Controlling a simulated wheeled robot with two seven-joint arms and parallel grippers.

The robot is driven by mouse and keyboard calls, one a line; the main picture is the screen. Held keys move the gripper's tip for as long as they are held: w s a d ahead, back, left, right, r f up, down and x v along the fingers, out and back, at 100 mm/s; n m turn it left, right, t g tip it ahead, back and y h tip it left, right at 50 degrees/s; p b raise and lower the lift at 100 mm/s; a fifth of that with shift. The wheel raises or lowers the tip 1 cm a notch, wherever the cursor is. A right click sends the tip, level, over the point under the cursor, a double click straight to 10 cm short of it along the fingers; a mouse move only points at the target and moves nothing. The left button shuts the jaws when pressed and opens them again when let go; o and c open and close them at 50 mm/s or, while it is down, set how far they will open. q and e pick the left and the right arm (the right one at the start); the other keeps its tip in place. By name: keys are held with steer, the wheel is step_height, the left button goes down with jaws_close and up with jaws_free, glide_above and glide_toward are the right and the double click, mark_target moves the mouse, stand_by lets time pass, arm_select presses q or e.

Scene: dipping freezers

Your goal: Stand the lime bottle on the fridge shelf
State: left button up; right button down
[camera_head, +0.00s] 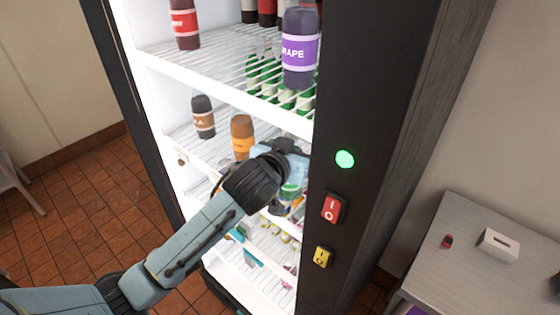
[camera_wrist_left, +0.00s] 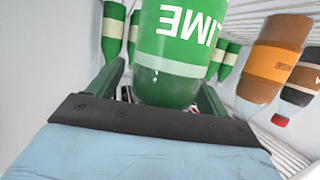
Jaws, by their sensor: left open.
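My left gripper (camera_wrist_left: 165,88) is open, with one finger on each side of the bottle. In the head view my left gripper (camera_head: 290,165) is inside the fridge and hides most of that spot. The fridge shelf (camera_head: 178,140) is white and slatted. Whether the bottle's base touches it is hidden. My right gripper is not in view.
An orange bottle (camera_head: 242,133) and a dark brown-labelled bottle (camera_head: 203,117) stand left of my gripper. Green bottles (camera_wrist_left: 113,30) are close by in the wrist view. A grape bottle (camera_head: 300,50) stands on the shelf above. The dark fridge frame (camera_head: 365,100) is at the right.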

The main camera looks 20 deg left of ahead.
arm_select(q)
steer(key=b+v, duration=0.1)
steer(key=v, duration=1)
steer(key=shift+s+r, duration=0.15)
steer(key=shift+s, duration=0.1)
steer(key=shift+a, duration=0.1)
steer(key=s+a+f+g+y, duration=0.1)
steer(key=s+a+f+g, duration=0.2)
steer(key=s+f+g, duration=0.55)
steer(key=s+a+f+g, duration=0.2)
steer(key=s+f+g, duration=0.1)
steer(key=s+f, duration=1)
step_height(320, 180, down, 35)
steer(key=s+m+b, duration=0.1)
steer(key=s+b, duration=0.1)
steer(key=b, duration=0.7)
steer(key=s+a+f+g+b, duration=0.1)
steer(key=s+f+b, duration=0.2)
steer(key=s+f, duration=0.5)
steer(key=s+a+f+g+b, duration=0.1)
steer(key=s+f+b, duration=0.3)
steer(key=s+f, duration=0.4)
step_height(320, 180, down, 6)
steer(key=shift+a+f, duration=0.1)
steer(key=shift+a, duration=0.6)
